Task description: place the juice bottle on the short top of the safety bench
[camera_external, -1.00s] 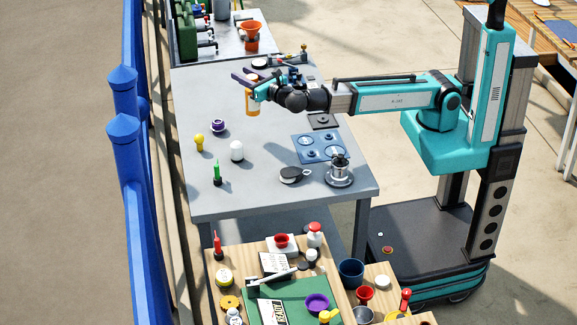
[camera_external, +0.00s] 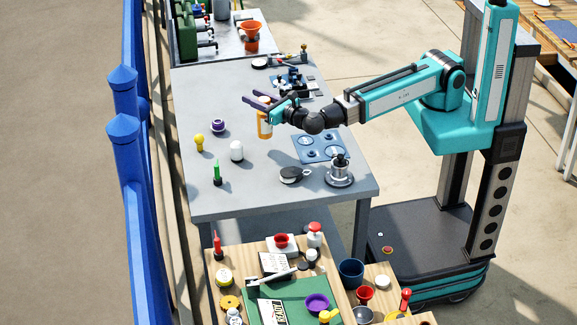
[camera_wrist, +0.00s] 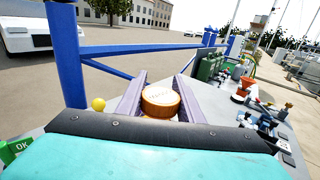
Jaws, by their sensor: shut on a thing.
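The juice bottle, an orange bottle (camera_external: 264,126) with a pale band, is upright over the middle of the long grey bench top. My gripper (camera_external: 258,101) is shut on it near its top, with the two purple fingers on either side. In the wrist view the bottle's orange cap (camera_wrist: 161,100) shows between the fingers, and its body is hidden. I cannot tell whether its base touches the top. Beyond the long grey top (camera_external: 205,95) is a further grey top (camera_external: 226,44); I cannot tell which is the short top of the safety bench.
A purple-topped item (camera_external: 218,125), yellow bulb-shaped item (camera_external: 199,142), white item (camera_external: 237,151) and green item (camera_external: 217,172) stand left and front of the bottle. A blue plate (camera_external: 319,148) lies right. An orange pot (camera_external: 251,37) and green canisters (camera_external: 186,36) stand on the far top.

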